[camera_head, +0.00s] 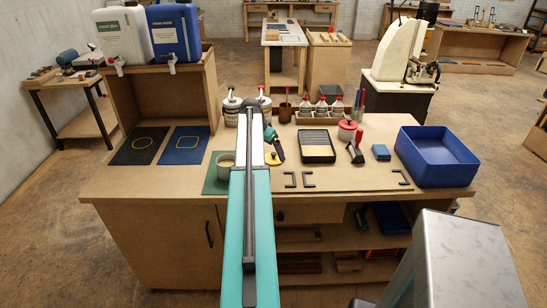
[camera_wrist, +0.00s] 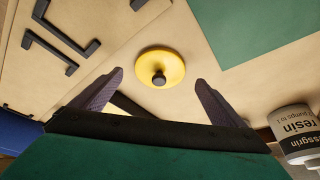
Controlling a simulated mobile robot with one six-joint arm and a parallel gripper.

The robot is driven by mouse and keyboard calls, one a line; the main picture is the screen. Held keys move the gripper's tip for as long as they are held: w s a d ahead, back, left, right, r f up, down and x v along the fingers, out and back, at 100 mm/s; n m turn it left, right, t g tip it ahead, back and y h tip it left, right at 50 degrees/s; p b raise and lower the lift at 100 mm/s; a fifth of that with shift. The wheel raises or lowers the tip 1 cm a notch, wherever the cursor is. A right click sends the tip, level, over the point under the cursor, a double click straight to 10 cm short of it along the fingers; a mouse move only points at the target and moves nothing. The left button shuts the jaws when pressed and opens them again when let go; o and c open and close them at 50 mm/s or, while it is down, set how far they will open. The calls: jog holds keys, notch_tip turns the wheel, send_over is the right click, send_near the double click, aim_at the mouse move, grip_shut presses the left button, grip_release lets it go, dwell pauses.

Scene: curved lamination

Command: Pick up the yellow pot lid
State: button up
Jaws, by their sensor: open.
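The yellow pot lid (camera_wrist: 174,62) is a round disc with a dark knob (camera_wrist: 159,77). It lies on the bare tabletop, knob facing the wrist camera. In the head view the lid (camera_head: 272,158) shows just right of my arm, partly covered. My gripper (camera_wrist: 160,78) is open and empty, with one dark finger on each side of the lid in the wrist view. The fingers look apart from the lid; their height above it is hard to tell. A light-coloured pot (camera_head: 226,160) stands on a green mat, left of my arm.
The green mat (camera_wrist: 255,28) lies near the lid. A resin bottle (camera_wrist: 294,128) is at the lower right of the wrist view. Black brackets (camera_wrist: 55,50) lie at its left. A black tray (camera_head: 317,147) and a blue bin (camera_head: 437,158) stand further right on the table.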

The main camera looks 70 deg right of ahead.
aim_at(272, 154)
jog(key=shift+p+x, duration=0.4)
jog(key=shift+x, duration=1.15)
jog(key=c, duration=1.1)
